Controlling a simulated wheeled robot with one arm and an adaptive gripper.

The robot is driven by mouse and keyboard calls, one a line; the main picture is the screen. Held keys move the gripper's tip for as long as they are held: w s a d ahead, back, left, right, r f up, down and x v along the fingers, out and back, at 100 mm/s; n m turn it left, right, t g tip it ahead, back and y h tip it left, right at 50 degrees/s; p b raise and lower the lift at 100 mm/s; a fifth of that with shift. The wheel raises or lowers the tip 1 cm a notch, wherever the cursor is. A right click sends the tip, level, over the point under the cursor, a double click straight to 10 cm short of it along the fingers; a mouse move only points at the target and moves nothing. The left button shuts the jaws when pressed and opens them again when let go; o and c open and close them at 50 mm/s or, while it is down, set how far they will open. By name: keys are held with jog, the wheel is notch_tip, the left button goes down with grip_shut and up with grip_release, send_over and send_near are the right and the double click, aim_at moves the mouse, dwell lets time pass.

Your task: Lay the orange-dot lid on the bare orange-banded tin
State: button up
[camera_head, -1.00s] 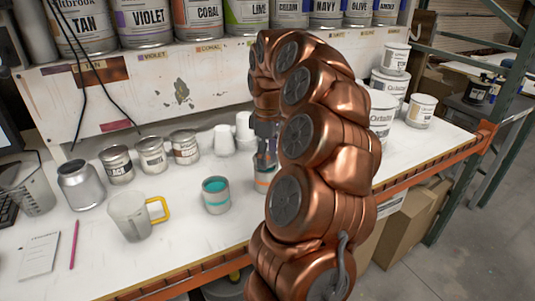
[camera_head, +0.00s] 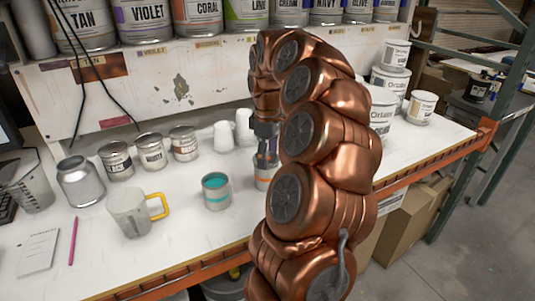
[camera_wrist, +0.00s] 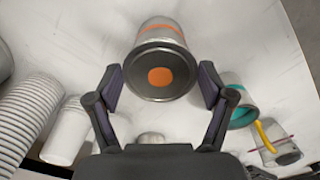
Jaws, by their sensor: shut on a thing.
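The orange-dot lid (camera_wrist: 160,76) is a dark disc with an orange spot, seen face-on in the wrist view. In the head view my gripper (camera_head: 266,160) points down over the orange-banded tin (camera_head: 262,181), which is partly hidden by my arm.
A measuring jug (camera_head: 128,212) with a yellow handle is further left. White cups (camera_head: 224,136) stand behind, with several small tins along the back. The bench front between jug and tin is clear.

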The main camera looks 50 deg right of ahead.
jog(key=o, duration=0.6)
jog(key=shift+o, duration=0.2)
notch_tip(320, 180, up, 12)
dwell(0.8)
jog(key=shift+a, duration=0.1)
